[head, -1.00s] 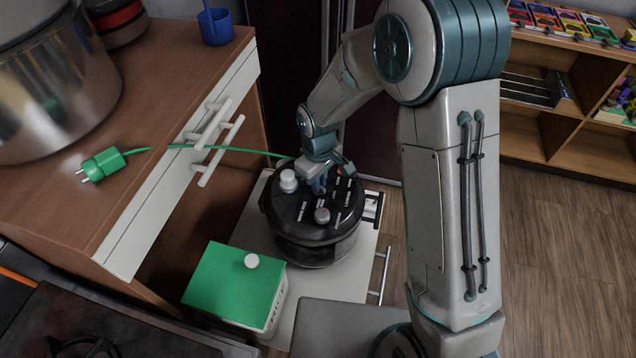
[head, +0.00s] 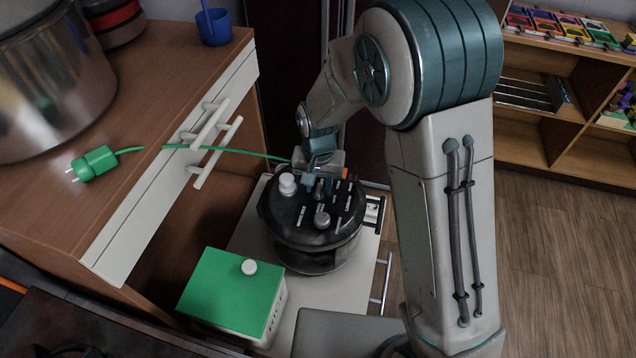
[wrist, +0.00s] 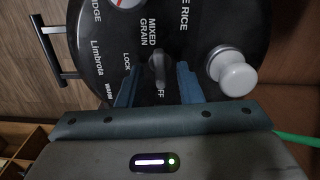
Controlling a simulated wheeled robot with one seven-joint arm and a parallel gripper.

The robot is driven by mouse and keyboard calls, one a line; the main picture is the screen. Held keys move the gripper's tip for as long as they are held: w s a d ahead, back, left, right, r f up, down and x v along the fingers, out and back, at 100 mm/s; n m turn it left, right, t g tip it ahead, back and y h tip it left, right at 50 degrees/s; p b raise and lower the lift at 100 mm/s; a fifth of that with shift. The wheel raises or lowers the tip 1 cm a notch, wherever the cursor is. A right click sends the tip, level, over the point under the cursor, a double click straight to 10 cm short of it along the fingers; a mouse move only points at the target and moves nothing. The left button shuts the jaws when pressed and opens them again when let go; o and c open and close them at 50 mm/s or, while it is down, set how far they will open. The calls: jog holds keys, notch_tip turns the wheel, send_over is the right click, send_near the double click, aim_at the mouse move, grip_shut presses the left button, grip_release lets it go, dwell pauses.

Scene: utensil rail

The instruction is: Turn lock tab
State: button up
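The black round cooker (head: 312,258) stands on a pale shelf. A small grey lock tab (wrist: 159,70) sticks up from its lid, between the printed words LOCK and OFF in the wrist view. My gripper (wrist: 157,84) is open. One blue finger is on each side of the tab, with a visible gap on both sides. In the head view my gripper (head: 319,178) is over the far part of the lid and the tab (head: 318,190) shows just in front of it. How deep the fingertips reach beside the tab is hard to tell.
A white knob (wrist: 235,75) stands on the lid right of the fingers in the wrist view. A grey dial (head: 321,219) is at the lid's near side. A green-topped box (head: 230,290) stands in front. A green cable with a plug (head: 95,163) runs behind from the counter.

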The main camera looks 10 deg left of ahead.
jog(key=shift+r+p, duration=2.15)
jog(key=shift+r, duration=0.95)
jog(key=shift+f, duration=0.1)
notch_tip(320, 180, up, 14)
jog(key=s+d+r+t, duration=0.1)
jog(key=s+d, duration=0.7)
jog(key=d, duration=0.2)
jog(key=s+d+t, duration=0.2)
jog(key=s+d, duration=0.5)
jog(key=d, duration=0.4)
jog(key=shift+s+d+r+b, duration=0.3)
jog(key=shift+s+r, duration=0.1)
jog(key=shift+a, duration=0.1)
